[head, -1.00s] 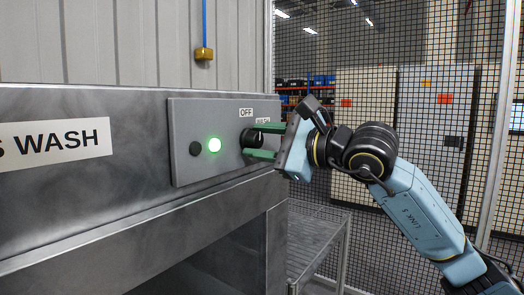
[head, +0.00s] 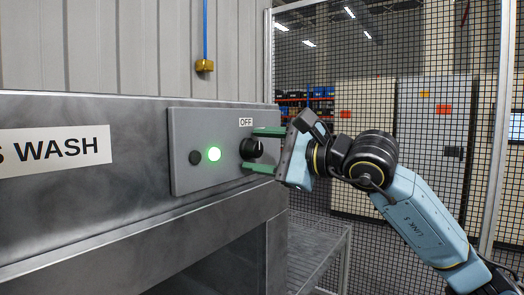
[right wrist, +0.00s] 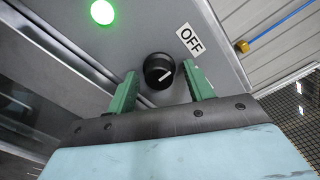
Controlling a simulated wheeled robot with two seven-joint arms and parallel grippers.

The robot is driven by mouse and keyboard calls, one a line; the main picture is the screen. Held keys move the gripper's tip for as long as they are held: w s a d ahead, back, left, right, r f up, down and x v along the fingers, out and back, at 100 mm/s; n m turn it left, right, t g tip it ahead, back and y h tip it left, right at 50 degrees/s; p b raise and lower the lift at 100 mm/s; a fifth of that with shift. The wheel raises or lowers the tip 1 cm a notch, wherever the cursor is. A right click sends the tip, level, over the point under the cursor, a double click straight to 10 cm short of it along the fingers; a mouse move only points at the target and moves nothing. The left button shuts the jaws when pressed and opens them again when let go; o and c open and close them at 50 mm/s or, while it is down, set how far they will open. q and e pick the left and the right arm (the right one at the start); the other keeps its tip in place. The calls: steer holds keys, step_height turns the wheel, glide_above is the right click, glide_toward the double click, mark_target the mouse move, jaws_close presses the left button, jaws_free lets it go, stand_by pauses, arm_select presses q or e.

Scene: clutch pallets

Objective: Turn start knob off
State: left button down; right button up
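The start knob (head: 250,147) is a round black knob on a grey control panel (head: 222,176), under a white OFF label (head: 246,122). In the right wrist view the knob (right wrist: 158,71) shows a white mark slanting to the upper right, the side where the OFF label (right wrist: 190,39) sits. My right gripper (head: 257,151) has green fingers, one above and one below the knob. In the right wrist view its fingertips (right wrist: 160,67) stand on both sides of the knob, with gaps visible; it is open. My left gripper is not in view.
A lit green light (head: 214,154) and a small dark button (head: 195,157) sit left of the knob. The panel is on a metal wash machine (head: 130,115). A mesh fence (head: 420,60) stands behind my right arm, and a metal rack (head: 315,250) is below.

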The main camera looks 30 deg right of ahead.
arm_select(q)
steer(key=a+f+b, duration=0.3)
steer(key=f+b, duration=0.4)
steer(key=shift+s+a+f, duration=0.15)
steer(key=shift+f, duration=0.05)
arm_select(e)
steer(key=v, duration=1.3)
steer(key=shift+s, duration=0.2)
